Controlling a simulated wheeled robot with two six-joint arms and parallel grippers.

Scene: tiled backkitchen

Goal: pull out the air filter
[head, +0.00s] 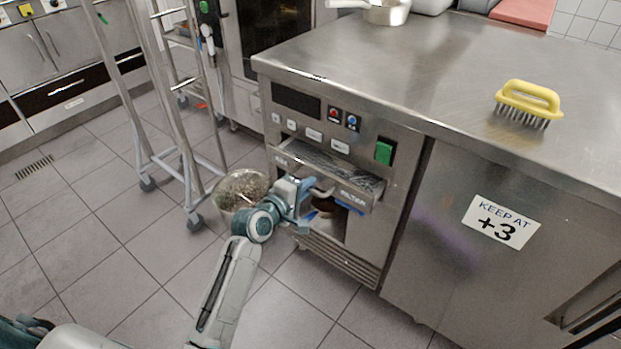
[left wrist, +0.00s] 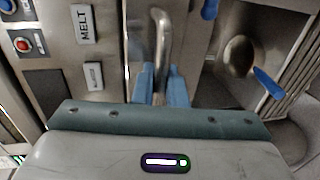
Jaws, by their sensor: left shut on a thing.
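The air filter (head: 362,196) is a shallow metal drawer in the front of the steel machine, with lettering on its front and a grey mesh in its open top. It stands partly out of its slot, below the row of buttons. My left gripper (head: 312,192) is at the drawer's front, shut on its bar handle. In the left wrist view, the metal handle (left wrist: 161,45) runs between the two blue fingers (left wrist: 162,88). The gripper hides part of the drawer's front. My right gripper is in neither view.
Below the drawer is an open recess with a round metal part (left wrist: 238,55). A metal bucket (head: 238,190) stands on the floor left of the machine, close to my left arm. A wheeled rack (head: 180,130) stands further left. A yellow brush (head: 528,100) lies on the counter.

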